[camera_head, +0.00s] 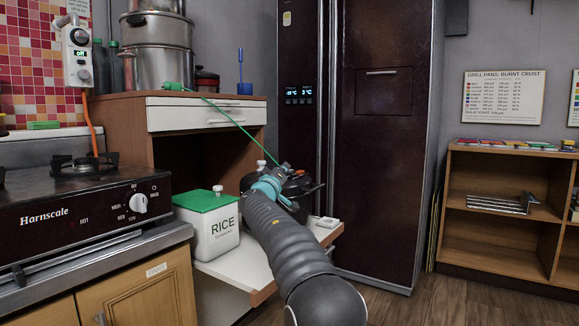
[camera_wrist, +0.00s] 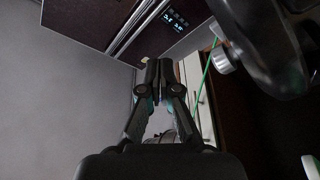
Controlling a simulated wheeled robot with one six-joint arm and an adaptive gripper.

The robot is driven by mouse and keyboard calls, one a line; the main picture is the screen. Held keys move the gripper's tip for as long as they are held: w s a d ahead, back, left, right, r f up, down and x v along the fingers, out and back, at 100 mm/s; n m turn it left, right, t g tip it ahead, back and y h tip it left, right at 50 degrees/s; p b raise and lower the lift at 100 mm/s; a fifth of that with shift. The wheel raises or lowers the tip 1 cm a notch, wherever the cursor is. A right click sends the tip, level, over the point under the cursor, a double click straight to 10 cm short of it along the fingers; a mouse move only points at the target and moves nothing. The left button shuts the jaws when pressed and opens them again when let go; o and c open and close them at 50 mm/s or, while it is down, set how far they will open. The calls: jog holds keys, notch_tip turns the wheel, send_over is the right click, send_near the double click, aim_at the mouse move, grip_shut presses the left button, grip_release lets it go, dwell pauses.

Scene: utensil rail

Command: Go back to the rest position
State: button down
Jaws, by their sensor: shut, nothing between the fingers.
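My arm reaches forward in the head view over a pull-out shelf (camera_head: 262,268). Its teal wrist end is beside a dark lidded pot (camera_head: 290,192). The fingers are not clearly visible there. In the wrist view my gripper (camera_wrist: 159,66) is shut, its two black fingertips together with nothing between them. A dark round object with a silver knob (camera_wrist: 221,61) fills the upper right of that view, apart from the fingers. No utensil is held.
A white rice box (camera_head: 207,228) with a green lid stands left of my arm. A green cord (camera_head: 222,112) runs down from the cabinet top. A dark fridge (camera_head: 385,130) rises behind. A stove (camera_head: 85,205) is at left, open shelves (camera_head: 505,215) at right.

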jog(key=s+d+f+n+g, duration=0.1)
jog(key=s+f+g, duration=0.1)
jog(key=f, duration=0.5)
jog(key=s+f+n+g, duration=0.1)
jog(key=s+f+g, duration=0.15)
jog(key=f, duration=0.45)
jog(key=s+d+f+m+g+y+p, duration=0.1)
jog(key=s+d+f+g, duration=0.25)
jog(key=s, duration=0.35)
jog(key=s+d+f+g+p, duration=0.1)
jog(key=s+d+f+g, duration=0.25)
jog(key=s, duration=0.25)
jog(key=s+d+f+m+g+y+p, duration=0.1)
jog(key=s+d+m+g+y+p, duration=0.15)
jog(key=s, duration=1.55)
jog(key=s+d+m+g+y+p, duration=0.1)
jog(key=s+g+y+p, duration=0.15)
jog(key=s, duration=1.55)
jog(key=s+d+r+m+t+y+p, duration=0.1)
jog(key=s+d+r+m+t+p, duration=0.1)
jog(key=s+r, duration=0.4)
jog(key=shift+s+t+p, duration=0.35)
jog(key=shift+s+p, duration=0.5)
jog(key=shift+s, duration=0.8)
